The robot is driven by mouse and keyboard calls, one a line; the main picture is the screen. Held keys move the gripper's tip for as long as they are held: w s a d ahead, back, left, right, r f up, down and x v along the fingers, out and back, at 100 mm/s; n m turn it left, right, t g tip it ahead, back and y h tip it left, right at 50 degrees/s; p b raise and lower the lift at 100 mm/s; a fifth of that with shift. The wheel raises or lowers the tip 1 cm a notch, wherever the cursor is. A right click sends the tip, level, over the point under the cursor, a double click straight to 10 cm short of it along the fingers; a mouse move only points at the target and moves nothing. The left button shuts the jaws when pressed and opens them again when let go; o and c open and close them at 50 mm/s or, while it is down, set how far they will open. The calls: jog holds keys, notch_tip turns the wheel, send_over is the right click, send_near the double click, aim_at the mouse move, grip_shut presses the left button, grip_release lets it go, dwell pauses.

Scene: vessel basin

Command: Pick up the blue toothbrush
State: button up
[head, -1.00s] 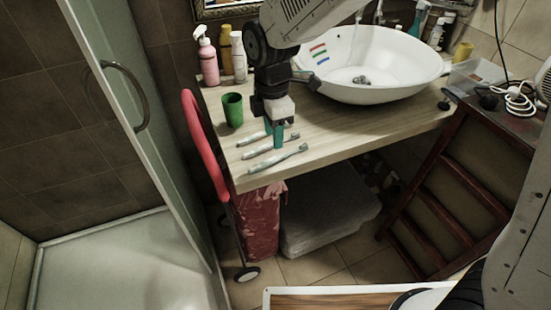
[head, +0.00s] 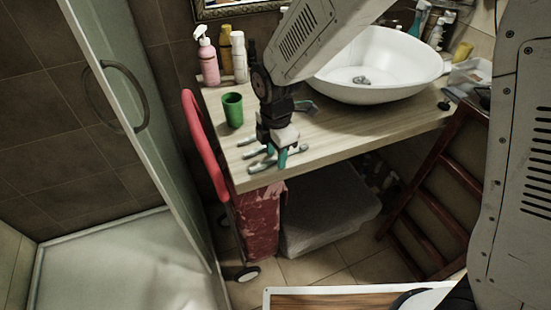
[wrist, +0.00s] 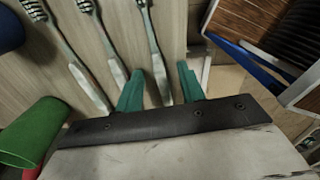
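Three pale grey-blue toothbrushes with dark bristles lie side by side on the counter. In the wrist view they are the left one (wrist: 62,50), the middle one (wrist: 100,45) and the right one (wrist: 154,48). I cannot tell which is meant by blue. My gripper (head: 276,159) is low over the brushes near the counter's front edge, its teal fingers pointing down. In the wrist view my gripper (wrist: 161,72) is open, with the right brush's handle lying in the gap between the fingers, nearer the left finger. In the head view my gripper partly hides the brushes.
A green cup (head: 232,109) stands behind and left of my gripper. Pink (head: 208,60), yellow (head: 226,52) and white (head: 239,57) bottles stand at the back left. The white basin (head: 375,93) is to the right.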

grip_shut()
jog(key=shift+r, duration=0.1)
